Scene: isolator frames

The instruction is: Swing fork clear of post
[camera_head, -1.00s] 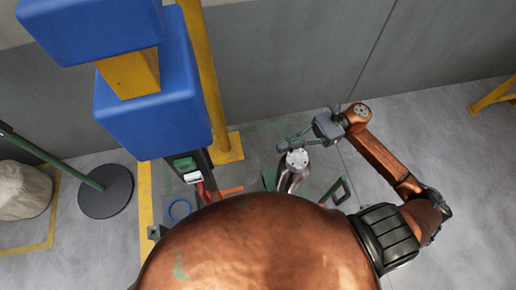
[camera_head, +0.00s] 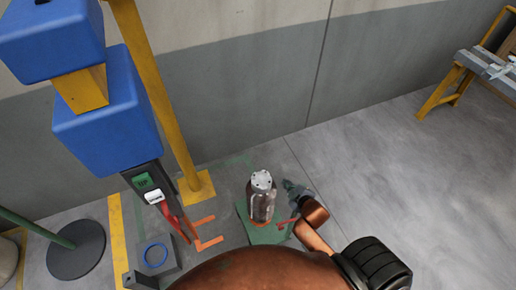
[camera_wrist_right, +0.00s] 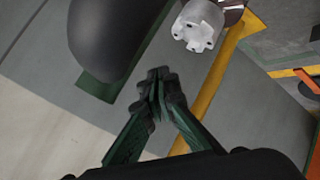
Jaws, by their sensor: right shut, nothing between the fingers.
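The post (camera_head: 262,203), an upright metal cylinder with a pale, holed cap, stands on a green plate in the head view. Its cap (camera_wrist_right: 200,25) shows at the top of the right wrist view. The orange fork (camera_head: 208,240), with two prongs, lies left of the post beside a red lever (camera_head: 172,218); a floor gap shows between prongs and post. A bit of orange (camera_wrist_right: 305,78), likely the fork, shows at the wrist view's right edge. My right gripper (camera_head: 290,187) is just right of the post; its fingers (camera_wrist_right: 160,82) are shut and empty. My left gripper is out of view.
Blue boxes (camera_head: 108,115) and a yellow pole (camera_head: 155,95) stand at the left before the grey wall. A round dark base (camera_head: 76,250) is at lower left. A yellow-legged bench (camera_head: 440,92) stands far right. The floor between is clear.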

